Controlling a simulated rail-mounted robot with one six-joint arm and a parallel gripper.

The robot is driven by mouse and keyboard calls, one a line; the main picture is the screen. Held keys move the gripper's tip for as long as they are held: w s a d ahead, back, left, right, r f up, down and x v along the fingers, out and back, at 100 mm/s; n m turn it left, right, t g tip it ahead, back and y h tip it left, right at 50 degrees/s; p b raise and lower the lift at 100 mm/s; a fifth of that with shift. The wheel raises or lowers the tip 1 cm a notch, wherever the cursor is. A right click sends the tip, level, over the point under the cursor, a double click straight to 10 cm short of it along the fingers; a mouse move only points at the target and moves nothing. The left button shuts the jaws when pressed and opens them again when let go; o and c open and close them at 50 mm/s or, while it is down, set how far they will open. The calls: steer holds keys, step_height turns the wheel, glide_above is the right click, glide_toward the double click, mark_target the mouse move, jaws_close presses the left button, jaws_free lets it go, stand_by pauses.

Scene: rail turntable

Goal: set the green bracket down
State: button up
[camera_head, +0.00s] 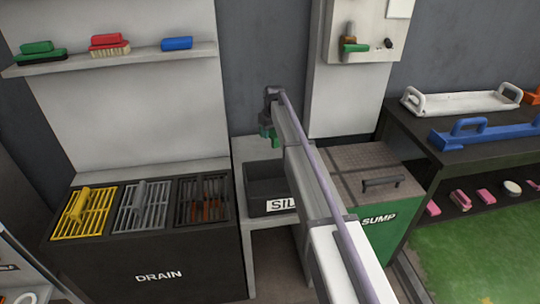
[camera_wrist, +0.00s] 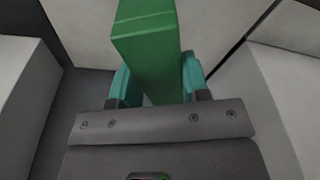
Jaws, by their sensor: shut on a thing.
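The green bracket (camera_wrist: 150,55) is between the two teal fingers of my gripper (camera_wrist: 156,84) in the wrist view, and the fingers are shut on it. It appears as a long green block reaching up and away from the fingers; its far end runs out of the frame. In the head view my gripper (camera_head: 268,132) is at the far end of my arm, above the dark bin (camera_head: 268,181) with a label partly hidden by my arm. Only a small bit of green shows there, and I cannot tell bracket from fingers.
The drain unit (camera_head: 150,265) with yellow, grey and dark grates stands left. The green sump box (camera_head: 385,245) with a handled lid is right of my arm. A shelf (camera_head: 120,62) with brushes hangs at upper left. A dark table (camera_head: 450,140) holds white and blue handled pieces.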

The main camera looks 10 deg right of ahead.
mark_target(272, 132)
step_height(272, 132, down, 8)
steer(key=b, duration=0.5)
steer(key=shift+r+b, duration=0.15)
steer(key=shift+b, duration=0.2)
steer(key=shift+r+p, duration=0.3)
steer(key=shift+c, duration=0.4)
steer(key=shift+f, duration=0.25)
steer(key=o, duration=1.2)
steer(key=shift+r, duration=0.1)
steer(key=r+p, duration=0.4)
steer(key=s+r+p, duration=0.1)
steer(key=r+p, duration=0.7)
steer(key=shift+s+d+r, duration=0.25)
steer(key=shift+s+d, duration=0.1)
steer(key=s+m+g, duration=0.2)
steer(key=s+m, duration=0.3)
steer(key=s, duration=3.9)
step_height(272, 132, up, 16)
steer(key=p, duration=1.6)
steer(key=shift+w+a+f+h, duration=0.2)
steer(key=shift+a+f+h, duration=0.05)
steer(key=shift+a+h, duration=0.15)
